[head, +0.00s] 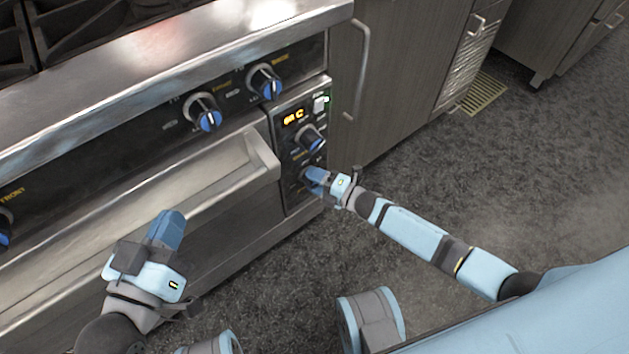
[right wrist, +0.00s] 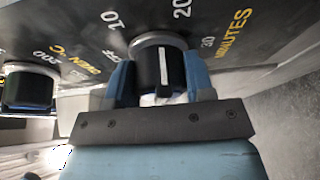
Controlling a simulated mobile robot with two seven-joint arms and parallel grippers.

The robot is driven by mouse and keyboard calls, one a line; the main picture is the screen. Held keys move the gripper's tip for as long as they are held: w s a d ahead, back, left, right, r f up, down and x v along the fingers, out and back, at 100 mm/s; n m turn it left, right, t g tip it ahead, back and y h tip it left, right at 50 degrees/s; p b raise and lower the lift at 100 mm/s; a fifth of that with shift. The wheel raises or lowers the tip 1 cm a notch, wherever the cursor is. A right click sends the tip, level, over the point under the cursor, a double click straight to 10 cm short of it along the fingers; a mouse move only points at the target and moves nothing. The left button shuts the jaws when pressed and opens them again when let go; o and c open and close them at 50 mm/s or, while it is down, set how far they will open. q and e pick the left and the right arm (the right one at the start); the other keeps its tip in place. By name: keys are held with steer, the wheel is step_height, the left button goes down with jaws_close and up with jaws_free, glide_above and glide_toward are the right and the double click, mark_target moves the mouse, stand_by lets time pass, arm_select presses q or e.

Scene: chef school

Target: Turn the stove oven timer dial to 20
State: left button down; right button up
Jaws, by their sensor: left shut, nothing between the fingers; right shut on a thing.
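The timer dial (right wrist: 158,72) is a black knob with a white pointer line. In the right wrist view it sits between the two blue fingers of my right gripper (right wrist: 160,82), which are shut on its sides. The white line runs nearly straight up in that picture, toward the gap between the printed 10 and 20. OFF, 10, 20, 30 and MINUTES are printed around the dial. In the head view my right gripper (head: 315,179) is at the bottom of the oven control panel (head: 289,169) and hides most of the dial. My left gripper (head: 168,228) is shut and empty, in front of the stove.
The oven temperature dial (head: 311,137) is just above the timer; it also shows in the right wrist view (right wrist: 28,88). A lit display (head: 293,117) and a switch (head: 320,104) are higher up. Floor to the right is clear.

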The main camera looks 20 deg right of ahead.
steer(key=shift+m+t+y, duration=0.3)
steer(key=shift+m, duration=0.6)
arm_select(q)
steer(key=shift+f+b, duration=0.35)
steer(key=shift+f, duration=0.35)
arm_select(e)
steer(key=shift+m, duration=0.4)
arm_select(q)
steer(key=shift+d+r, duration=0.1)
arm_select(e)
steer(key=o, duration=0.9)
arm_select(q)
steer(key=shift+t, duration=0.8)
steer(key=r+p, duration=0.2)
steer(key=r, duration=0.1)
steer(key=r+p, duration=0.1)
steer(key=shift+a+r, duration=0.25)
steer(key=shift+r, duration=0.15)
arm_select(e)
steer(key=v, duration=1.3)
steer(key=shift+s+d+f, duration=0.2)
steer(key=shift+s+f, duration=0.05)
steer(key=shift+s, duration=0.05)
